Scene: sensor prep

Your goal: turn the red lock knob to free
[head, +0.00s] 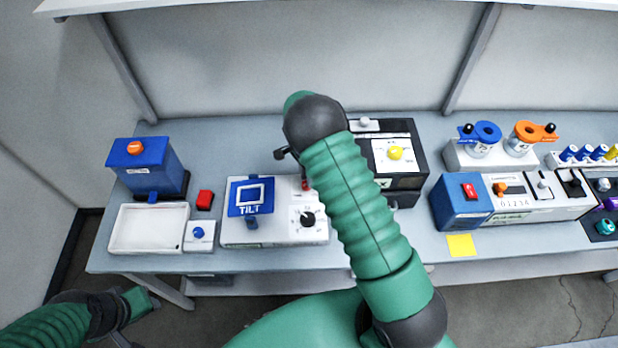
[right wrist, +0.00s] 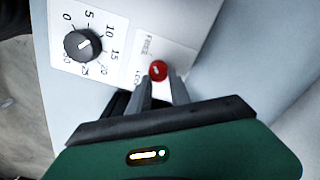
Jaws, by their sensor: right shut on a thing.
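The red lock knob (right wrist: 158,70) is on the white panel of the tilt unit, beside printed FREE and LOCK labels. In the head view, part of the red knob (head: 305,184) shows at the edge of my right arm. My right gripper (right wrist: 160,82) is shut on the knob, one fingertip on each side. A small pale mark shows on the knob, but I cannot tell which label it points to. In the head view my right arm hides the fingers. My left gripper (head: 132,303) is low at the left, away from the table; its jaws are unclear.
A black numbered dial (right wrist: 82,45) sits close to the knob on the same panel. The blue TILT plate (head: 250,196) stands at the unit's left. A black box with a yellow knob (head: 395,153) is behind my right arm. A white tray (head: 148,228) is at the left.

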